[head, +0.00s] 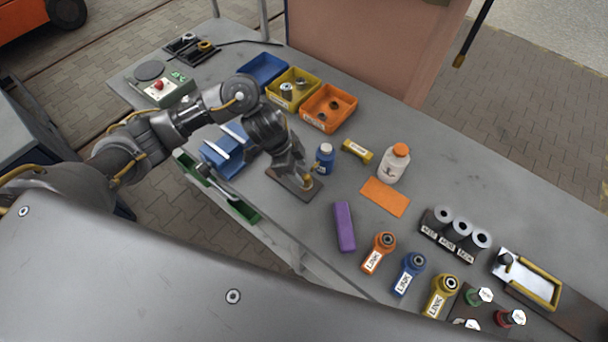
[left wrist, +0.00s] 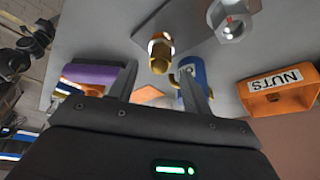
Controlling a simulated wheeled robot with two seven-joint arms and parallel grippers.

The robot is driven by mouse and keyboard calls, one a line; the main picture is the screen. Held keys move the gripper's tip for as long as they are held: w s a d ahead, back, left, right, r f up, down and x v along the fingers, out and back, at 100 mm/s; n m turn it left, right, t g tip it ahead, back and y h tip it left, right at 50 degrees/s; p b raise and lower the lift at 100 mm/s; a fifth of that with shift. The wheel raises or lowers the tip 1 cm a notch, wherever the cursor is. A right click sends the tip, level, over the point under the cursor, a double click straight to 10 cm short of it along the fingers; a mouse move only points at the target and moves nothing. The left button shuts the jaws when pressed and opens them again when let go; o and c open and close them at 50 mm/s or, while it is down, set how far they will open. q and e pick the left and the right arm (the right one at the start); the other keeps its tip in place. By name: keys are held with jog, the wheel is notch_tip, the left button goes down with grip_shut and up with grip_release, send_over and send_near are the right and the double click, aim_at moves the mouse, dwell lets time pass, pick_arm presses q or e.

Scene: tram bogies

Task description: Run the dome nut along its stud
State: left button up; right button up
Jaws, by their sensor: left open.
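The brass dome nut (left wrist: 161,52) stands over a dark base plate (left wrist: 158,18) in the left wrist view, its rounded end toward the camera. It also shows in the head view as a small brass spot (head: 308,182) at the plate's right end (head: 283,185). The stud under it is mostly hidden. My left gripper (head: 297,172) hangs over the plate. In the left wrist view its two fingers (left wrist: 160,72) are spread, with the dome nut just beyond the tips and between them; no contact shows. A steel hex piece (left wrist: 232,20) is right of the nut. My right gripper is out of view.
A blue bottle (head: 325,158) stands close to the gripper, with a yellow piece (head: 357,152) and white bottle (head: 394,164) beyond. A purple block (head: 344,227) lies nearer. The orange nuts bin (head: 345,100) is behind. Links stand front right.

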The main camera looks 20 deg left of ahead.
aim_at(305, 177)
pick_arm(q)
jog(key=shift+x, duration=2.1)
jog(key=shift+c, duration=0.3)
jog(key=c, duration=0.9)
jog(key=shift+c, duration=0.2)
jog(key=shift+m, duration=0.3)
